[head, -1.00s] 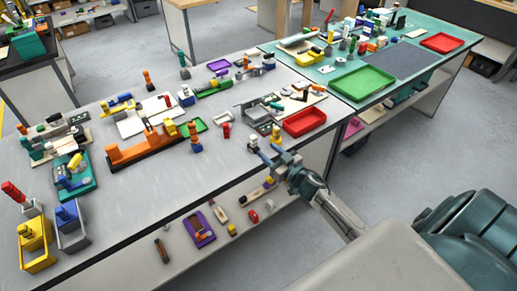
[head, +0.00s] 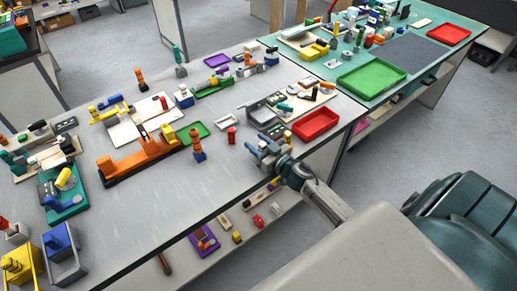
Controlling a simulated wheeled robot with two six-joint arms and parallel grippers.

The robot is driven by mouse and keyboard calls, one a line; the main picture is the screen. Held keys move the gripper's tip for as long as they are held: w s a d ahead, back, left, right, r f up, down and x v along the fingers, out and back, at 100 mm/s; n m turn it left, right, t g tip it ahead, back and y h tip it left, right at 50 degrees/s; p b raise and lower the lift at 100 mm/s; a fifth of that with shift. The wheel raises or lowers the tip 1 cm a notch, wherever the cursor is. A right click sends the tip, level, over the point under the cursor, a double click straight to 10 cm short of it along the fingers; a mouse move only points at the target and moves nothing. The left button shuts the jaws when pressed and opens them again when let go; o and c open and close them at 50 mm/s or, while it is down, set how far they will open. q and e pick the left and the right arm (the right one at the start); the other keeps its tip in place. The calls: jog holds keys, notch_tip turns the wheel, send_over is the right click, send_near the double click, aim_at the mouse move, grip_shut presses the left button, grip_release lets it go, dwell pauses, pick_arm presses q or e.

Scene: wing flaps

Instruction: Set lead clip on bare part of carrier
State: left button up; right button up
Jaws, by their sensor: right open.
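My right gripper (head: 256,146) is open at the front edge of the grey table (head: 135,225), left of the red tray. A small pale and dark piece stood at this spot; the gripper now covers most of it, and I cannot tell whether the fingers touch it. I cannot tell for certain which piece is the lead clip or which is the carrier. A long orange fixture on a black base (head: 138,158) lies left of the gripper. A grey unit with a flat plate (head: 262,113) lies just behind it. My left gripper is not in view.
A red tray (head: 316,124) lies right of the gripper. An orange and blue piece (head: 197,145) and a red cylinder (head: 231,135) stand to its left. A lower shelf holds a purple tray (head: 204,241).

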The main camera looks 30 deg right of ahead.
jog(key=shift+s+r, duration=0.2)
jog(key=shift+s, duration=0.1)
jog(key=shift+c, duration=0.3)
jog(key=shift+s+r, duration=0.15)
jog(key=shift+s, duration=0.1)
jog(key=c, duration=0.7)
jog(key=shift+w, duration=0.1)
grip_shut()
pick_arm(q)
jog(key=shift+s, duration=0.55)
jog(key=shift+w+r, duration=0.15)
